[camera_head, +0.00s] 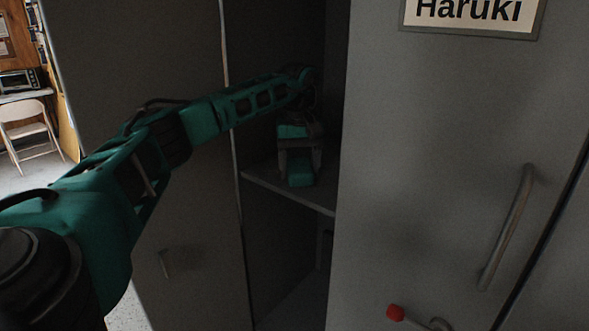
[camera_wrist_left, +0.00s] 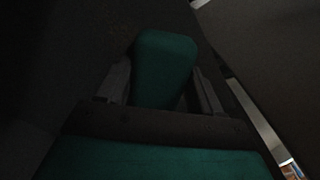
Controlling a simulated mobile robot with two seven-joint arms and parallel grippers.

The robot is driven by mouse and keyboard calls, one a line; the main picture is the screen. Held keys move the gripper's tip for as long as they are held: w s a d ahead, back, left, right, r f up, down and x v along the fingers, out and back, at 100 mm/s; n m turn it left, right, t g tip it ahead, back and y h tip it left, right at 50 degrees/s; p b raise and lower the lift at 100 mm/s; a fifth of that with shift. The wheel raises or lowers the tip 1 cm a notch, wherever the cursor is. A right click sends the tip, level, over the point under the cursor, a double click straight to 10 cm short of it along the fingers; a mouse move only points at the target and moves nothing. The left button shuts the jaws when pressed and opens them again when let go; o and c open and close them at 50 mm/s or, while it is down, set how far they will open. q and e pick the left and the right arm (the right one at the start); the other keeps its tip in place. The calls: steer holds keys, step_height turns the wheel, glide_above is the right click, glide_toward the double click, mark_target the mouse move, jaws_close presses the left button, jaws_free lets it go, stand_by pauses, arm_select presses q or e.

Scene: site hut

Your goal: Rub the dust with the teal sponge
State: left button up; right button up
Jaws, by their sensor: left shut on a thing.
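My left gripper (camera_head: 299,165) reaches into an open grey locker, above its shelf (camera_head: 290,190). It is shut on the teal sponge (camera_head: 300,178), which hangs between the fingers at or just above the shelf; I cannot tell whether it touches. In the left wrist view the sponge (camera_wrist_left: 165,68) stands out between the two dark fingers (camera_wrist_left: 160,88). I cannot make out any dust on the dim shelf. My right gripper is not in view.
A grey locker door (camera_head: 440,150) with a name plate reading "Haruki" (camera_head: 475,10) and a bar handle (camera_head: 508,228) fills the right. Another door (camera_head: 190,225) stands at the left of the opening. A red knob (camera_head: 395,312) shows low down. A folding chair (camera_head: 30,130) stands far left.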

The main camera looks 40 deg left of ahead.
mark_target(295, 159)
arm_select(q)
steer(key=shift+w+a+f, duration=0.1)
steer(key=shift+w+a, duration=0.05)
steer(key=shift+w, duration=1.65)
steer(key=shift+s+a, duration=0.15)
steer(key=shift+a, duration=1.25)
steer(key=shift+s, duration=0.9)
steer(key=shift+s+d, duration=0.25)
steer(key=shift+s, duration=1.15)
steer(key=shift+s+d, duration=0.2)
steer(key=shift+s, duration=1.2)
steer(key=shift+a, duration=1.35)
steer(key=shift+w+a, duration=0.2)
steer(key=shift+w, duration=1.6)
steer(key=shift+w+a, duration=0.15)
steer(key=shift+w, duration=1.65)
steer(key=shift+r, duration=3.1)
